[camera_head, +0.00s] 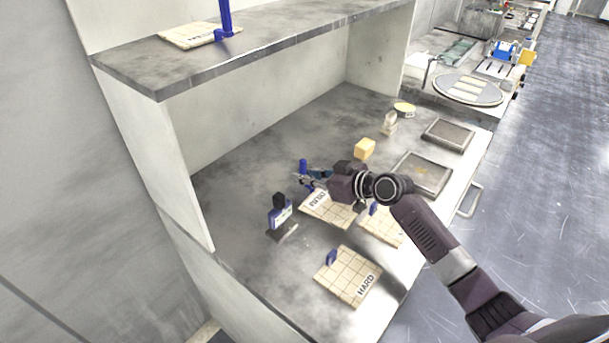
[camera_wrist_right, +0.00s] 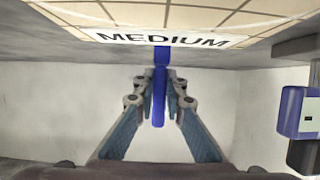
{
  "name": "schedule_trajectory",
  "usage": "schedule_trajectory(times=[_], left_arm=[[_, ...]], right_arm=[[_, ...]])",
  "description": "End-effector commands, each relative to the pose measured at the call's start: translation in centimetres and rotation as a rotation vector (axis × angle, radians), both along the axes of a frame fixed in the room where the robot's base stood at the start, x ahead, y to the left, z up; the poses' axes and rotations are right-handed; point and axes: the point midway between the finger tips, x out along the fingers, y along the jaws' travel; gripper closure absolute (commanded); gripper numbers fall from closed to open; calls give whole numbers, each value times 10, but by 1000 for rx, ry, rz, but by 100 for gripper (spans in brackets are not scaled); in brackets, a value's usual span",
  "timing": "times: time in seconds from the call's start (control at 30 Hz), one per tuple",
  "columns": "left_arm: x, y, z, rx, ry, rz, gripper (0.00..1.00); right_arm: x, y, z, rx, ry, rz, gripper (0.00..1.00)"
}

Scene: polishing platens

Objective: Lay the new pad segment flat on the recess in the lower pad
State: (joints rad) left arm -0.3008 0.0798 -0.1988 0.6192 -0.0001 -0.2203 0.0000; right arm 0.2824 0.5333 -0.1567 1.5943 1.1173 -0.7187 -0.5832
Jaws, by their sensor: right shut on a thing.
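A tan, grid-marked pad segment (camera_head: 335,213) lies on the bench under my right gripper. In the right wrist view, the pad (camera_wrist_right: 190,18) carries the word MEDIUM. My right gripper (camera_head: 312,178) is shut on a blue upright handle (camera_wrist_right: 159,95) beside the label edge; both fingers (camera_wrist_right: 159,92) flank it. Whether the pad touches the bench is hard to tell. A HARD pad (camera_head: 349,276) with a blue tab lies nearer, and another grid pad (camera_head: 382,228) is partly behind my arm. A pale round platen (camera_head: 467,90) stands far off; I cannot make out a recess. My left gripper is out of view.
A blue device with a black top (camera_head: 281,212) stands left of the pads. A yellow block (camera_head: 365,149) and two shallow trays (camera_head: 425,173) (camera_head: 448,133) lie farther back. A shelf (camera_head: 250,45) overhangs the bench's left side. The floor aisle (camera_head: 565,130) at the right is clear.

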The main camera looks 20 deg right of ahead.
Motion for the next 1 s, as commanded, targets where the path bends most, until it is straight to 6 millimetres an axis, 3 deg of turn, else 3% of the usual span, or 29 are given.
schedule_trajectory(times=[0.33,0.37,0.5,0.87,1.0], left_arm=[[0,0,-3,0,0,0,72],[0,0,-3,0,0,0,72],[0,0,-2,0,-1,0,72],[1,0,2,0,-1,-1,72],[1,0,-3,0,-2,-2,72]], right_arm=[[0,0,-4,0,-2,0,100],[0,0,-3,0,-1,0,87],[0,0,-3,1,-1,0,72],[0,0,2,1,-1,0,72],[-14,-9,3,-3,0,-1,72]])
